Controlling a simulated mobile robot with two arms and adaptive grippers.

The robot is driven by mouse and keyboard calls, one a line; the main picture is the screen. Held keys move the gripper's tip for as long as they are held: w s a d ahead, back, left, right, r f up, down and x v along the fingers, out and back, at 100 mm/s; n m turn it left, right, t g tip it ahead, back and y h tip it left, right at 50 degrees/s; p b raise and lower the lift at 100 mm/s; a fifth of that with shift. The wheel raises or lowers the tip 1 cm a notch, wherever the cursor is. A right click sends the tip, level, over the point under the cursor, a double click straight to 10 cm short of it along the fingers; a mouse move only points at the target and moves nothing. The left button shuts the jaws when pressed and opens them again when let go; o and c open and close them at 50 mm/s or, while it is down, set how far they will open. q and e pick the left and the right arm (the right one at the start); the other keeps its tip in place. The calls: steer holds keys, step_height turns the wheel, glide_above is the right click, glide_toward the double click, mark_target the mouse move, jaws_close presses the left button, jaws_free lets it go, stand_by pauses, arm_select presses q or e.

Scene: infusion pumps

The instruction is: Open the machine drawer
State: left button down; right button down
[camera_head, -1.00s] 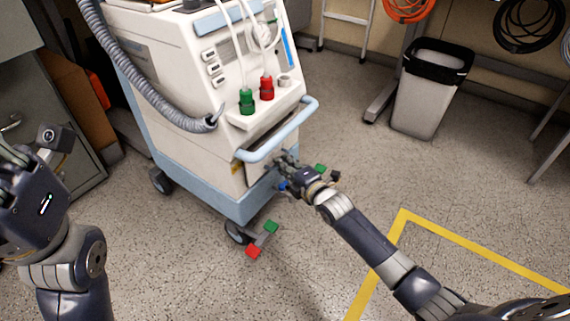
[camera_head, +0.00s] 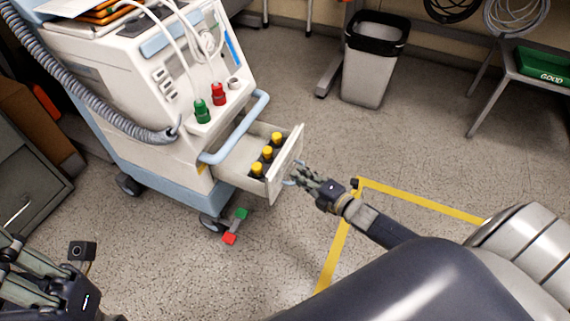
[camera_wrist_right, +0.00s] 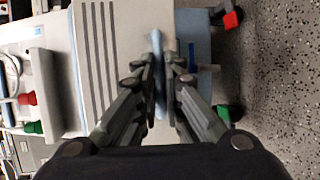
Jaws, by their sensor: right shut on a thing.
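The machine (camera_head: 170,90) is a white and light-blue wheeled cabinet at the upper left of the head view. Its drawer (camera_head: 284,172) is pulled well out and holds yellow-capped dark bottles (camera_head: 267,152). My right gripper (camera_head: 298,178) is at the drawer's front, shut on its light-blue handle (camera_wrist_right: 158,75). In the right wrist view the fingers (camera_wrist_right: 163,65) lie on both sides of the handle, with the drawer's pale front behind. My left gripper (camera_head: 20,270) is at the lower left, partly cut off, away from the machine; its fingertips do not show clearly.
A light-blue push bar (camera_head: 240,130) runs above the drawer. A grey hose (camera_head: 90,108) hangs on the machine's left. A bin (camera_head: 372,60) stands behind, and a small table (camera_head: 535,75) at the right. Yellow tape (camera_head: 420,200) marks the open floor.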

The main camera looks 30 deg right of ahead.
steer(key=shift+s+d, duration=0.75)
steer(key=shift+s, duration=0.3)
steer(key=c, duration=1.7)
jaws_free()
steer(key=v, duration=1.2)
